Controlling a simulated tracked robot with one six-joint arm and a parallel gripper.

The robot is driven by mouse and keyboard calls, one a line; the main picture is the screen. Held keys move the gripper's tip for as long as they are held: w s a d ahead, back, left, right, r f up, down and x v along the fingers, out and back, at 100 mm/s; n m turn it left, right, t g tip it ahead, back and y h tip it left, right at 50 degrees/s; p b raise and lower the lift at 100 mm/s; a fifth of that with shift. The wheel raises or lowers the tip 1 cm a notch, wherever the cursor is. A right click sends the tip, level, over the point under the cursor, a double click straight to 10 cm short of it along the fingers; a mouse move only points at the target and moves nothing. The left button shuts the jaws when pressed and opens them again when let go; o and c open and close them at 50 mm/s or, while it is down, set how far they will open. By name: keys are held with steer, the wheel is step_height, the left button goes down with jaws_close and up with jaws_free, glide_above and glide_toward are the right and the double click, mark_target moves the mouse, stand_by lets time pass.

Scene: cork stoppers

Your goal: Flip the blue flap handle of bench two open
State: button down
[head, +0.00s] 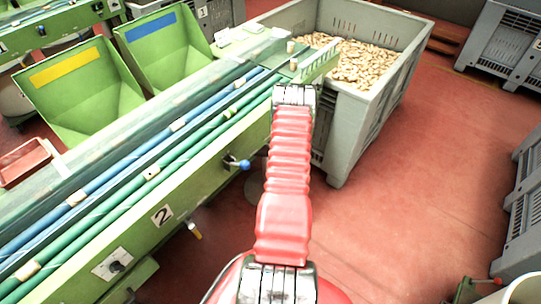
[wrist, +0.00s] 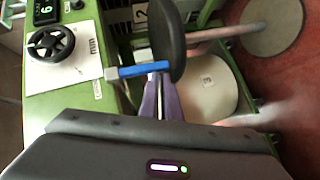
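A blue ball handle (head: 243,164) sticks out from that side, right of the plate. In the wrist view a blue bar (wrist: 140,70) with a pale left end runs sideways to a dark disc (wrist: 167,40). My gripper (wrist: 160,78) has purple fingers that reach up to this bar beside the disc. The fingers look close together, but the bar and disc hide their tips, so a grip cannot be told. My gripper is not visible in the head view.
A grey crate (head: 405,85) full of corks stands at the bench's far end. A black knob (wrist: 50,43) sits on a white panel left of the blue bar. A pale round bin (wrist: 207,88) stands below. A yellow handle (head: 195,231) hangs nearby. Red floor is open at right.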

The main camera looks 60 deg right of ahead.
steer(key=shift+s+d+g, duration=0.3)
steer(key=s+a, duration=0.5)
steer(key=a, duration=0.7)
steer(key=shift+a+r, duration=0.3)
steer(key=shift+r, duration=0.05)
